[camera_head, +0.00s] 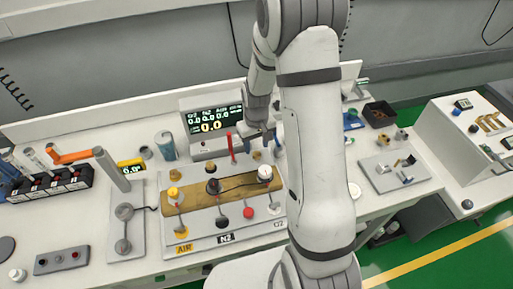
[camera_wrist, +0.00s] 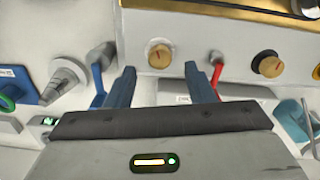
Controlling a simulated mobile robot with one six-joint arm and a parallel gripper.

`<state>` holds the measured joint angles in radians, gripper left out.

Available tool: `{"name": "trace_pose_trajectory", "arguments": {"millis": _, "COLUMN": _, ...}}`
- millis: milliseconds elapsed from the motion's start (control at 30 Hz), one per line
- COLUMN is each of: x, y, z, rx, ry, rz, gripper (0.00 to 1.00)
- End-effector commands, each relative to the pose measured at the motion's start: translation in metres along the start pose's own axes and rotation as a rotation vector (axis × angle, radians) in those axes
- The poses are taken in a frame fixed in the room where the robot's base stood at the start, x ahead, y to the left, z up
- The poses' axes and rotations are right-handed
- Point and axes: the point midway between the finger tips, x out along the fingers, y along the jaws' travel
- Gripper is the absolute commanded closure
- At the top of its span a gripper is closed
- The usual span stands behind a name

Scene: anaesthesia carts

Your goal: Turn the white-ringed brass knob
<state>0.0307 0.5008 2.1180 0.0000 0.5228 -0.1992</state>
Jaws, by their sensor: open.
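The white-ringed brass knob (camera_wrist: 160,54) is on the pale front face of a panel in the wrist view. It has a pale ring and a red mark on its brass face. My gripper (camera_wrist: 173,68) is open, with one blue finger to the left of the knob and the other to its right. The tips appear apart from the knob; the remaining distance is hard to judge. In the head view my gripper (camera_head: 258,136) is over the bench behind the wooden-topped panel. I cannot make out the knob's ring there.
A black-ringed brass knob (camera_wrist: 268,65) is to the right on the same face. A monitor (camera_head: 212,124) stands behind the panel (camera_head: 205,197).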

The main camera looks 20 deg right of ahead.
Motion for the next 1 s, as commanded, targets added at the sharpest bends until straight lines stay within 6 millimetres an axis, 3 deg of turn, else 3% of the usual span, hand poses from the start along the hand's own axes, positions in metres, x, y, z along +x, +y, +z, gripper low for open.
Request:
{"name": "trace_pose_trajectory", "arguments": {"millis": 300, "x": 0.033, "y": 0.000, "z": 0.001, "rx": -0.001, "ry": -0.001, "rz": 0.000, "gripper": 0.51}}
{"name": "trace_pose_trajectory", "arguments": {"millis": 633, "x": 0.036, "y": 0.000, "z": 0.000, "rx": -0.002, "ry": 0.000, "rz": 0.000, "gripper": 0.51}}
{"name": "trace_pose_trajectory", "arguments": {"millis": 1000, "x": 0.036, "y": 0.000, "z": 0.000, "rx": -0.002, "ry": 0.000, "rz": 0.000, "gripper": 0.82}}
